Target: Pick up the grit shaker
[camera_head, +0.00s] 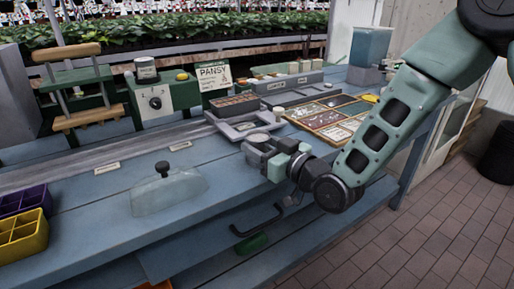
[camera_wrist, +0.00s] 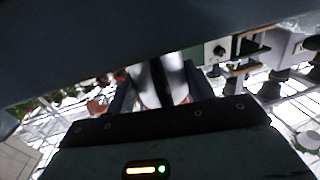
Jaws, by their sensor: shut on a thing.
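My gripper (camera_head: 262,152) is above the blue bench near its front edge, in front of the grey trays. It is shut on the grit shaker, whose pale round top (camera_head: 258,138) shows between the fingers. In the wrist view the shaker shows as a shiny whitish body (camera_wrist: 176,78) with a dark band, held between the two fingers (camera_wrist: 160,90). Most of the shaker is hidden by the fingers and the wrist. I cannot tell clearly whether its base touches anything.
Bare bench lies left of my gripper.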

